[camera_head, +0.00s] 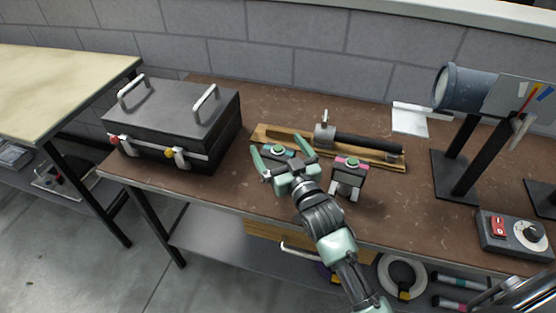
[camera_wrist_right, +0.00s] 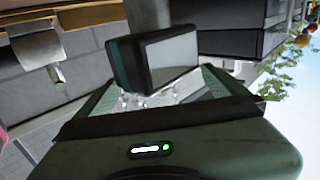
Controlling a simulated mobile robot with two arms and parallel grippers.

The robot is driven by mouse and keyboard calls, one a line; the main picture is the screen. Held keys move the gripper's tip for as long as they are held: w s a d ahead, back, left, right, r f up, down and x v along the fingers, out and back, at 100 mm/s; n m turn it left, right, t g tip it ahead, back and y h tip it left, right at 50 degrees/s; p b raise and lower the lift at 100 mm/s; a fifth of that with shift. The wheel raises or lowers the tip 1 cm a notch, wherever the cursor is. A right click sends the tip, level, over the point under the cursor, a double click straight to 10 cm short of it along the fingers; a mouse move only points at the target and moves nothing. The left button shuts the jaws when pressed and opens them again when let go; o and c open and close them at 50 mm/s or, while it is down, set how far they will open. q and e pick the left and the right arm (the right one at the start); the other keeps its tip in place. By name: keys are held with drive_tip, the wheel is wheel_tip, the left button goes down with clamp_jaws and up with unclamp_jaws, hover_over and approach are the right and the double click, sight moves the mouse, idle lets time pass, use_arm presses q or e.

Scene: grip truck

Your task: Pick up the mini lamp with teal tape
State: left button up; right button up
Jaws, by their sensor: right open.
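The mini lamp with teal tape (camera_head: 277,150) stands on the brown workbench, partly hidden behind my right gripper (camera_head: 278,156). In the right wrist view the lamp (camera_wrist_right: 165,62) shows a dark frame, a teal side and a pale front panel, and looks tilted there. My right gripper is open, with its two fingers spread to either side of the lamp. I cannot tell whether either finger touches it. A similar mini lamp with pink tape (camera_head: 350,163) stands just right of the gripper. My left gripper is not in view.
A wooden board with a dark cylindrical tool (camera_head: 368,146) lies behind the lamps. A black case (camera_head: 178,122) stands at the left. A spotlight on a stand (camera_head: 470,95) and a control box (camera_head: 515,232) are at the right. The bench's front edge is close by.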

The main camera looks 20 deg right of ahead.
drive_tip(key=c, duration=1.5)
drive_tip(key=shift+c, duration=0.7)
drive_tip(key=shift+r, duration=0.2)
